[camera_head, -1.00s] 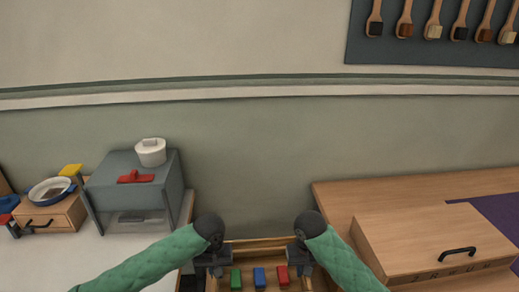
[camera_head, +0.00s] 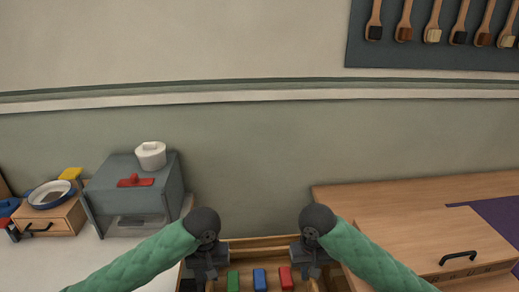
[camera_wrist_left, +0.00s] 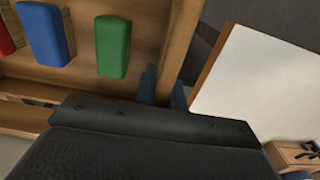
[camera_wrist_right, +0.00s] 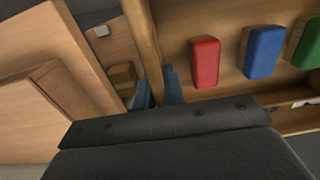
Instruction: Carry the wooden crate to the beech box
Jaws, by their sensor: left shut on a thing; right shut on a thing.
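The wooden crate (camera_head: 262,243) is at the bottom middle of the head view, between my two grippers, and its near part is cut off. It holds a green block (camera_head: 234,281), a blue block (camera_head: 260,279) and a red block (camera_head: 286,277). My left gripper (camera_head: 212,277) is shut on the crate's left wall, which also shows in the left wrist view (camera_wrist_left: 178,45). My right gripper (camera_head: 311,272) is shut on the crate's right wall, seen in the right wrist view (camera_wrist_right: 146,45). The beech box (camera_head: 432,242), closed with a black handle, is on the right table.
The wooden table (camera_head: 345,195) stands right. Brushes hang on the wall board (camera_head: 360,50).

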